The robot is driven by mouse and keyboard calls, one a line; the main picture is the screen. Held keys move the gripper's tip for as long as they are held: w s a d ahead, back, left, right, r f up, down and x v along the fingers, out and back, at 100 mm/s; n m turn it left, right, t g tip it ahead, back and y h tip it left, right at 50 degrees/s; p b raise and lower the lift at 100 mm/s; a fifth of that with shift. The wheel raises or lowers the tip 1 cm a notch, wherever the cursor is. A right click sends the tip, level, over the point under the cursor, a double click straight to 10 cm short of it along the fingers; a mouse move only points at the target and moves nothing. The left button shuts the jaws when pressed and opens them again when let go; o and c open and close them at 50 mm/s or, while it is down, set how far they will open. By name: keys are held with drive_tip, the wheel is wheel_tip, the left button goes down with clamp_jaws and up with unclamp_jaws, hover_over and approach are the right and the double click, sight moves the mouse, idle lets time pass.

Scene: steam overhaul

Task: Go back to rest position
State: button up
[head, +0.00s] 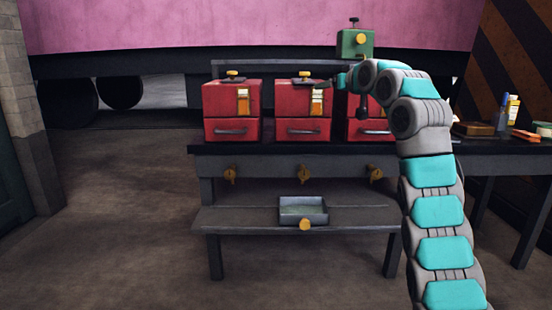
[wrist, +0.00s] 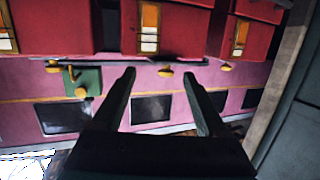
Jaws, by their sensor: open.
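My arm rises at the right of the head view and bends over to the left at its top. My gripper (head: 318,83) is above the bench, close to the top of the middle red box (head: 302,103); I cannot tell whether it touches. In the wrist view my gripper (wrist: 162,72) shows two dark fingers spread apart with nothing between them. The right red box (head: 361,112) is partly hidden behind my arm. The left red box (head: 231,104) is in clear view.
The dark bench (head: 215,148) carries the red boxes. A green box (head: 355,43) stands higher behind them. A grey tray (head: 303,210) sits on the lower shelf (head: 250,217). Bottles (head: 512,108) and small items stand on the right table. Floor at left is clear.

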drive_tip(key=s+d+f+m+g+h, duration=0.2)
drive_tip(key=s+f+g+h, duration=0.15)
drive_tip(key=s+f, duration=0.4)
drive_tip(key=s+d+f+m+g+h, duration=0.2)
drive_tip(key=s+f+m+g, duration=0.15)
drive_tip(key=s+f, duration=0.35)
drive_tip(key=s+a+f+n+g, duration=0.1)
drive_tip(key=s+a+f+g, duration=0.15)
drive_tip(key=s+f, duration=1)
drive_tip(key=s+a+f+n+g, duration=0.1)
drive_tip(key=s+f+g, duration=0.4)
drive_tip(key=s, duration=1.5)
drive_tip(key=s+a+f+g, duration=0.1)
drive_tip(key=s+f+g, duration=0.2)
drive_tip(key=s+f, duration=1)
drive_tip(key=s+r+p, duration=0.3)
drive_tip(key=r+p, duration=1)
drive_tip(key=r, duration=0.3)
drive_tip(key=shift+a+r+y, duration=0.2)
drive_tip(key=shift+r+y, duration=0.05)
drive_tip(key=shift+y, duration=0.2)
